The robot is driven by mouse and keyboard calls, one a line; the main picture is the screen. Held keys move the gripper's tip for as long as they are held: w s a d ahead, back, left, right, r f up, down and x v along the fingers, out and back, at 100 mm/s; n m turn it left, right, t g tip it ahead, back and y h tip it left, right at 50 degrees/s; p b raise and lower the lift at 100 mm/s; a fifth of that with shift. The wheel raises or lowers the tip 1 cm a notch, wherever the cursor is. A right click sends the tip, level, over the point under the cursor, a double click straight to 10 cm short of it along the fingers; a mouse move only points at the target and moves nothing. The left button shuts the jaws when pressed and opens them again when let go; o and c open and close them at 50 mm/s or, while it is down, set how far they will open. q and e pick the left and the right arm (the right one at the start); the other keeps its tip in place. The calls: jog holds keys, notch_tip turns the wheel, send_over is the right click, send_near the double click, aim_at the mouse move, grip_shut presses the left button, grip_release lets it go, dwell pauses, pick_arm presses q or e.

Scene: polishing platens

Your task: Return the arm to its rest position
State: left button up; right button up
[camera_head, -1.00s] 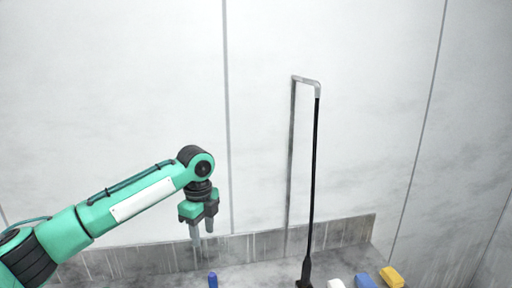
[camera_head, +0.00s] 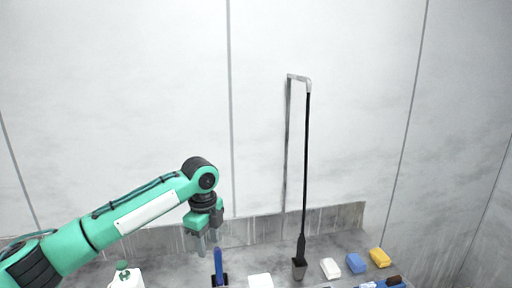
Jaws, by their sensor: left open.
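My left arm, green with black joints, comes in from the left. My left gripper (camera_head: 207,243) points down, open and empty, above the back part of the grey counter. A blue upright object (camera_head: 218,262) stands just right of and nearer than the fingertips, apart from them in the picture. My right gripper is not in view.
A tall black pole (camera_head: 306,170) stands in a dark base (camera_head: 299,268). White (camera_head: 330,268), blue (camera_head: 356,263) and yellow (camera_head: 380,257) blocks lie to its right. A green-topped white bottle (camera_head: 124,276) is at lower left. A low backsplash (camera_head: 335,217) and wall are behind.

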pick_arm(q)
jog(key=s+d+f+n+t+h, duration=0.1)
jog(key=s+d+f+n+h, duration=0.2)
jog(key=s+f, duration=0.55)
jog(key=s+d+f+n+h, duration=0.1)
jog(key=s+d+f+n, duration=0.2)
jog(key=s+d+f, duration=0.45)
jog(key=s+a+f+n+t+y, duration=0.1)
jog(key=s+a+f+n+y, duration=0.1)
jog(key=s+a+f+n, duration=0.65)
jog(key=s+a+f+n+t+y, duration=0.15)
jog(key=s+a+n, duration=0.45)
jog(key=s+a, duration=0.65)
notch_tip(320, 180, down, 36)
jog(key=s+g+b, duration=0.1)
jog(key=s+b, duration=0.1)
jog(key=b, duration=0.4)
jog(key=s+a+f+b, duration=0.1)
jog(key=s+f+b, duration=0.1)
jog(key=s+f, duration=0.7)
jog(key=s+a+f+g+b, duration=0.1)
jog(key=s+a+f+b, duration=0.1)
jog(key=s+f, duration=0.7)
notch_tip(320, 180, down, 6)
jog(key=shift+s+a+r+y, duration=0.15)
jog(key=shift+s+y, duration=0.05)
jog(key=shift+y, duration=0.15)
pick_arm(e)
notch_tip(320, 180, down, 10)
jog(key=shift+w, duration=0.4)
